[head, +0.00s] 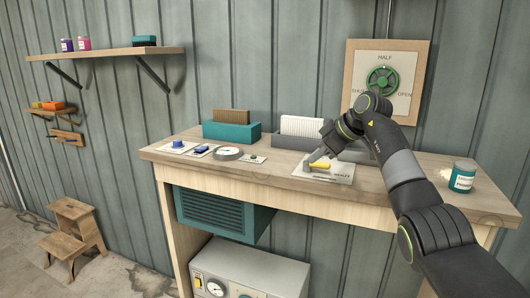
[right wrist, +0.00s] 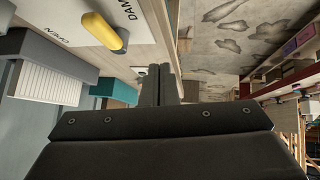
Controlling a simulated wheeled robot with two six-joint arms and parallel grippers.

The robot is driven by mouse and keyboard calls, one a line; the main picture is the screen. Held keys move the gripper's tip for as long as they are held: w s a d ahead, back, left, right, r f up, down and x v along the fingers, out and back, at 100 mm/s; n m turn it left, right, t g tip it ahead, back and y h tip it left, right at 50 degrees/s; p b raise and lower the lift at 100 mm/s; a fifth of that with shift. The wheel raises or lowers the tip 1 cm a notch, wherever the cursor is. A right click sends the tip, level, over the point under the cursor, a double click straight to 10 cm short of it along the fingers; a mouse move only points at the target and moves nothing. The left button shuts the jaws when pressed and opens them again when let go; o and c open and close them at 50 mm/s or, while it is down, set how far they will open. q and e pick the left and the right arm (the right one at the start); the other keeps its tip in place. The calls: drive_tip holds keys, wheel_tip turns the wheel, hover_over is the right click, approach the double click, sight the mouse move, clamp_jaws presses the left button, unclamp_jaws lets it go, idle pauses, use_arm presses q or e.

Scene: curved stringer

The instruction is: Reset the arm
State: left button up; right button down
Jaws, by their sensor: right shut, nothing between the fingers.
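My right arm comes in from the right in the head view and reaches over the workbench (head: 270,175). My right gripper (head: 309,158) is shut and empty, close above a white plate (head: 335,174) with a yellow lever handle (head: 321,165). In the right wrist view the shut fingers (right wrist: 160,70) point away from the camera. The yellow handle (right wrist: 104,33) lies to their left there, apart from them, on a plate with partly cut-off lettering. My left gripper is not in view.
A teal box (head: 232,133) and a grey box (head: 300,141) stand along the back of the bench. Several small controls, including a gauge (head: 229,153), sit to the left. A jar (head: 462,177) is at the right end. A green valve wheel (head: 382,80) is on the wall board.

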drive_tip(key=a+f+n+t+y, duration=0.2)
drive_tip(key=a+f+t+y, duration=0.1)
drive_tip(key=y, duration=0.1)
drive_tip(key=s+d+f+m+t+h, duration=0.7)
drive_tip(key=s+d+f+m+h, duration=1.05)
drive_tip(key=s+d+f, duration=0.65)
drive_tip(key=s+d+f+g+y, duration=0.1)
drive_tip(key=s+f+g+y, duration=0.1)
drive_tip(key=s+f+g, duration=0.65)
drive_tip(key=s+a+f+n+g+y, duration=0.1)
drive_tip(key=s+a+f+g+y, duration=0.15)
drive_tip(key=s, duration=0.85)
drive_tip(key=s+a+f+n+g+y, duration=0.1)
drive_tip(key=s+a+f, duration=0.15)
drive_tip(key=s, duration=0.95)
wheel_tip(320, 180, down, 27)
drive_tip(key=d+g+b, duration=0.1)
drive_tip(key=b, duration=0.2)
use_arm(q)
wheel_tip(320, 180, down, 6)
drive_tip(key=b, duration=0.3)
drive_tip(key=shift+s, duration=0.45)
use_arm(e)
drive_tip(key=s+a+f+g, duration=0.1)
drive_tip(key=s+f, duration=1.3)
drive_tip(key=f, duration=0.5)
drive_tip(key=shift+s+f+y, duration=0.15)
drive_tip(key=shift+s+y, duration=0.15)
drive_tip(key=shift+s, duration=0.05)
